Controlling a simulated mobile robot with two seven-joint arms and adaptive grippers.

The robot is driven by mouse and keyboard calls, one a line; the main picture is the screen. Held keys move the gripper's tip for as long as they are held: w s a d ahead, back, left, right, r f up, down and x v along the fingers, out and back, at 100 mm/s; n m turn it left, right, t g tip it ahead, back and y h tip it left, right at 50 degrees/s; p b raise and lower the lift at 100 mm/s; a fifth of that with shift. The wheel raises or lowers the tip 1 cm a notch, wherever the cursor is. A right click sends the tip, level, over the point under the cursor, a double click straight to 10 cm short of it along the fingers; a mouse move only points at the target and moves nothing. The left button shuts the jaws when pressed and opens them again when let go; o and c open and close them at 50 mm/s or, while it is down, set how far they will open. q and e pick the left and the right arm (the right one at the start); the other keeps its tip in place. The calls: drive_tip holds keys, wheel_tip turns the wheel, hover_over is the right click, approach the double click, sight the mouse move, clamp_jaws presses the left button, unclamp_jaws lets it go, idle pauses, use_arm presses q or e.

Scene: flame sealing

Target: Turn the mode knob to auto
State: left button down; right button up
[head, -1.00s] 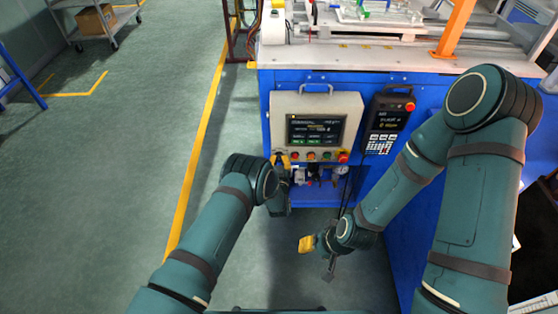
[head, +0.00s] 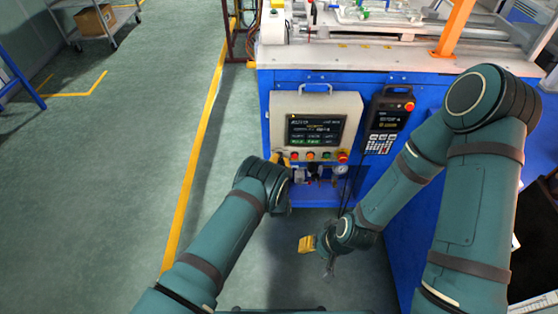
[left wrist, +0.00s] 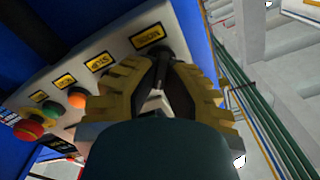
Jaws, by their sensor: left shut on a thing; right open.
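The grey control panel (head: 350,100) on the blue machine has a row of controls below its screen. The mode knob (left wrist: 164,58) is a dark knob at the left end of that row, by a yellow-on-black label (left wrist: 149,36). My left gripper (left wrist: 162,75) has its yellow fingertips shut around the knob, hiding much of it. In the head view, my left gripper (head: 281,158) is at the panel's lower left corner, partly behind my wrist. The knob's pointed setting cannot be read. My right gripper (head: 320,252) is open and empty, low in front of the machine.
An orange button (left wrist: 77,97), a green button (left wrist: 53,108) and a red emergency stop (left wrist: 28,130) sit along the row beside the knob. A handheld pendant (head: 385,125) hangs right of the panel. A pressure gauge (head: 340,169) is below.

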use_arm(q)
drive_tip(key=shift+m, duration=0.9)
drive_tip(key=c, duration=1)
unclamp_jaws()
drive_tip(key=shift+c, duration=0.2)
drive_tip(key=s, duration=1.2)
